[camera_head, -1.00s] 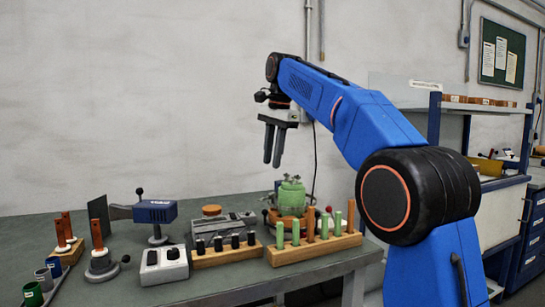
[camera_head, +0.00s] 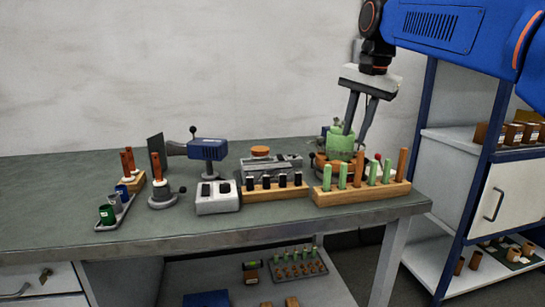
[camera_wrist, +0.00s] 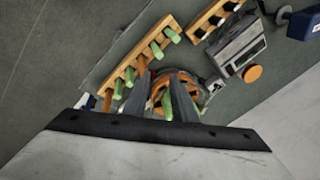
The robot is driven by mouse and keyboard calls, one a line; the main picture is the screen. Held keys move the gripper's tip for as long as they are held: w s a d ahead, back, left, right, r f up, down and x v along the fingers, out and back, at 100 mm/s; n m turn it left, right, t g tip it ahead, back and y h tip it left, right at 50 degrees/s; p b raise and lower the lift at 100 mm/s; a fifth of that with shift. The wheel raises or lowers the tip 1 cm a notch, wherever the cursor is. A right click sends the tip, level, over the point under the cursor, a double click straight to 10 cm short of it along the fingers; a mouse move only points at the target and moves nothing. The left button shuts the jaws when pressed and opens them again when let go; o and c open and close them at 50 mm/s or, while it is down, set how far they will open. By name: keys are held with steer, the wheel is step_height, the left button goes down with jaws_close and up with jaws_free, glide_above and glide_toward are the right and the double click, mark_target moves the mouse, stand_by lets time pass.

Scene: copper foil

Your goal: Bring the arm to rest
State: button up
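My gripper (camera_head: 355,136) hangs fingers down from my blue arm at the upper right of the head view. Its two dark fingers stand apart, with nothing visibly held between them. In that view they overlap a green rounded part (camera_head: 339,146) on a round fixture at the bench's back right; I cannot tell whether they touch it. The wrist view shows the finger gap (camera_wrist: 162,85) over the bench, with a fixture with an orange ring (camera_wrist: 187,78) and a small green piece (camera_wrist: 167,106) behind it.
A wooden rack (camera_head: 333,198) of green and copper-coloured rods stands in front of the fixture. Left of it are a rack with black-topped pieces (camera_head: 262,193), a grey box (camera_head: 217,205) and a blue device (camera_head: 207,150). A blue-framed shelf (camera_head: 433,100) stands right of the bench.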

steer(key=s+d+f+n, duration=0.2)
steer(key=s+f, duration=0.7)
steer(key=f, duration=0.1)
steer(key=s+d+f+n+t, duration=0.1)
steer(key=s+d+f+n, duration=0.2)
steer(key=s+f, duration=0.7)
steer(key=s+d+f+n+t, duration=0.1)
steer(key=s+d+f+n, duration=0.1)
steer(key=s+f, duration=0.8)
steer(key=shift+d+f+n+h, duration=0.3)
steer(key=shift+f+n+h, duration=0.15)
steer(key=shift+f, duration=0.2)
steer(key=shift+s, duration=0.1)
